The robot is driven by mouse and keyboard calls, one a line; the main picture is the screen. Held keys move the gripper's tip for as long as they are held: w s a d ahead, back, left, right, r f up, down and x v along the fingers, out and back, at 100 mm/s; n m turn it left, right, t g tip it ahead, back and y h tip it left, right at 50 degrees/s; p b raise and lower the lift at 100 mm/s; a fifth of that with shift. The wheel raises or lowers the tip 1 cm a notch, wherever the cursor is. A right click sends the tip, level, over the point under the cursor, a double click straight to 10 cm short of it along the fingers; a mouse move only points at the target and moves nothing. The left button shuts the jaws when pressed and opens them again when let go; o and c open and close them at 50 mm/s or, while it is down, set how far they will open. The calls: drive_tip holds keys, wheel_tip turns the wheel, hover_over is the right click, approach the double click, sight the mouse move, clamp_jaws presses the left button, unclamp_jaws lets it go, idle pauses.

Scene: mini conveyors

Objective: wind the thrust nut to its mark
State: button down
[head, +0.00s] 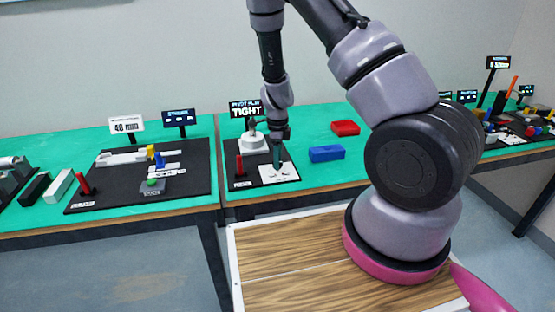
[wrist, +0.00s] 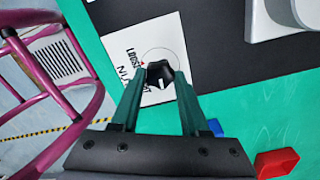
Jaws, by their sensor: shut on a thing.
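The thrust nut (wrist: 159,74) is a small black lobed knob with a white pointer line. It sits over a circle drawn on a white card (wrist: 170,30), which carries the printed word LOOSE and other text partly hidden by my fingers. My gripper (wrist: 160,82) is shut on the nut, one green finger on each side. In the head view my gripper (head: 277,158) points down at the white card (head: 288,176) on a black board. The display (head: 246,109) behind it reads PIVOT PLAY, TIGHT. The nut itself is hidden in the head view.
A white pivot fixture (head: 252,144) stands just behind my gripper, and a red upright handle (head: 240,165) is to its left. A blue block (head: 326,153) and a red block (head: 345,128) lie to the right on the green table. Another station (head: 140,180) is at the left.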

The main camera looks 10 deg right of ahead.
drive_tip(key=n, duration=1.2)
drive_tip(key=shift+w+n, duration=0.1)
drive_tip(key=shift+n, duration=0.3)
drive_tip(key=n, duration=1.2)
drive_tip(key=shift+n, duration=0.3)
drive_tip(key=n, duration=1.1)
drive_tip(key=shift+n, duration=0.4)
drive_tip(key=n, duration=1.1)
drive_tip(key=shift+n, duration=0.3)
